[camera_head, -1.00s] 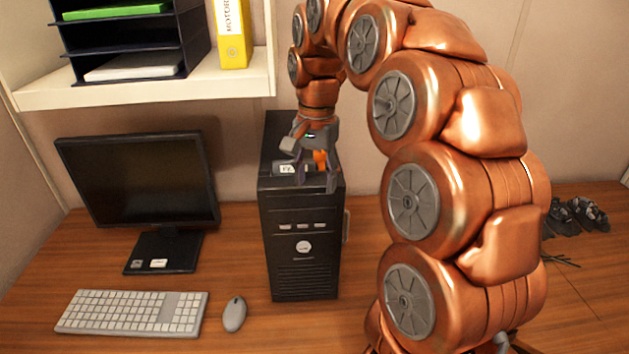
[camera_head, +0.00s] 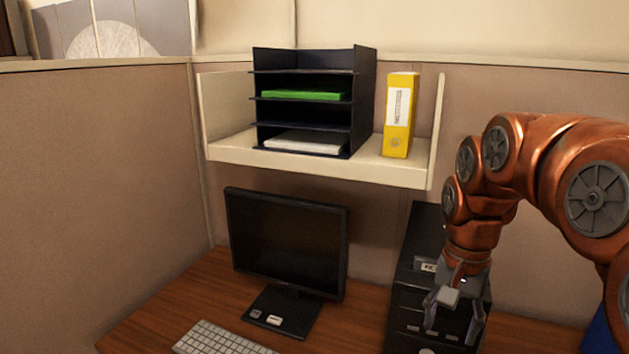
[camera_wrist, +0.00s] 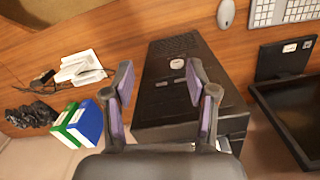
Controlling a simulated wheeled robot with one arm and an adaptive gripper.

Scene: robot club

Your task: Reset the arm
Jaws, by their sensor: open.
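My arm is copper-coloured and reaches in from the right of the head view. My gripper (camera_head: 455,314) hangs pointing down in front of the black computer tower (camera_head: 404,291). Its fingers are spread apart with nothing between them. In the wrist view the open gripper (camera_wrist: 162,92) also shows empty, with the tower (camera_wrist: 170,85) beyond its fingers. Part of the tower is hidden behind the gripper in the head view.
A monitor (camera_head: 287,246) and keyboard (camera_head: 217,340) are on the wooden desk left of the tower. A shelf (camera_head: 370,171) above holds a dark tray rack (camera_head: 362,100) and a yellow binder (camera_head: 398,130). The wrist view shows green and blue boxes (camera_wrist: 86,122).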

